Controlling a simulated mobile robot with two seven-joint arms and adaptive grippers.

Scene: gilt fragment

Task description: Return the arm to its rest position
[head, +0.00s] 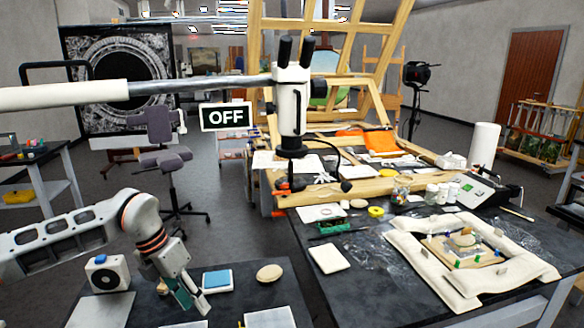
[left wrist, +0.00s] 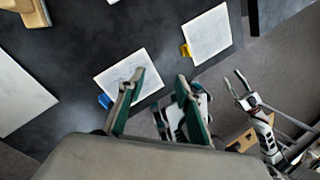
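My left arm comes in from the left in the head view, bent downward at the wrist. My left gripper (head: 194,306) hangs over the near dark table, with its fingers apart. In the left wrist view the two green-padded fingers (left wrist: 160,74) stand apart with nothing held between them. A white card with a blue tab (left wrist: 118,76) lies below and beyond the fingertips. Another gripper, apparently my right one (left wrist: 236,82), shows small at the right of the left wrist view; its fingers look apart and empty. My right arm is not in the head view.
Near the left gripper are a blue-topped block (head: 217,280), a tan oval piece (head: 270,273) and a white device (head: 107,273). A microscope on a boom (head: 292,105) spans above. A padded tray (head: 440,285) holds a gilt fragment on the right table. Floor shows between the tables.

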